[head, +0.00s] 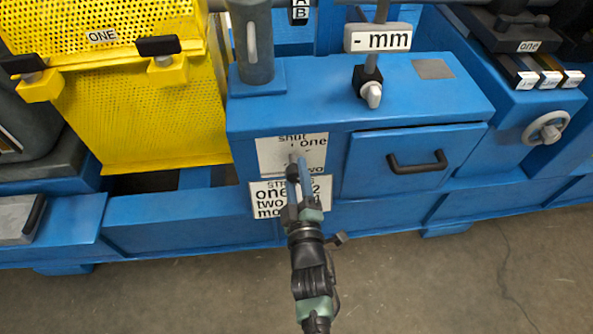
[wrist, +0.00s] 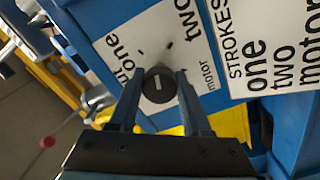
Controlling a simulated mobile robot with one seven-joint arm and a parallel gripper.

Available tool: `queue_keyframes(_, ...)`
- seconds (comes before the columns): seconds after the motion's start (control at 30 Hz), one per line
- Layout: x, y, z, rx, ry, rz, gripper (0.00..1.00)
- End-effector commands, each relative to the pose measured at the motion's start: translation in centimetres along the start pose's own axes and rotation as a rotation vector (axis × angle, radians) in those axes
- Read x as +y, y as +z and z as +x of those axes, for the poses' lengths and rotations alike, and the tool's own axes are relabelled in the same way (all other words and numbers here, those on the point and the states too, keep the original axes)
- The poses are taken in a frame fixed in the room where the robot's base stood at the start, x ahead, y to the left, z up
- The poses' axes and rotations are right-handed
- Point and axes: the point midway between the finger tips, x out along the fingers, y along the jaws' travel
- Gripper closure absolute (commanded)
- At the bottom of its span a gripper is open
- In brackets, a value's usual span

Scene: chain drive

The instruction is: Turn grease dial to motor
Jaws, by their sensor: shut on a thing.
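The grease dial (wrist: 160,84) is a dark round knob with a short white mark, on a white plate (wrist: 150,38) lettered with one, two and motor in the wrist view. I cannot tell which word the mark points to. My gripper (wrist: 161,78) is shut on the dial, one finger on each side of it. In the head view my gripper (head: 296,165) reaches up to the plate (head: 271,157) on the blue housing and hides most of the dial and some lettering.
A STROKES label (head: 264,196) with one, two and motor sits just below the plate. A blue drawer front with a black handle (head: 417,161) is to the right. A yellow perforated guard (head: 150,120) stands to the left. The floor in front is clear.

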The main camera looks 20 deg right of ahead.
Motion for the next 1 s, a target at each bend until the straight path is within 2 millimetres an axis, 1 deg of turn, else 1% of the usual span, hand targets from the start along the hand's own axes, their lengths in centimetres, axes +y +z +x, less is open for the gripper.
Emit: queue_keyframes(1.0, -0.28, -0.1, -0.07, -0.003, -0.002, 0.964, 1.0)
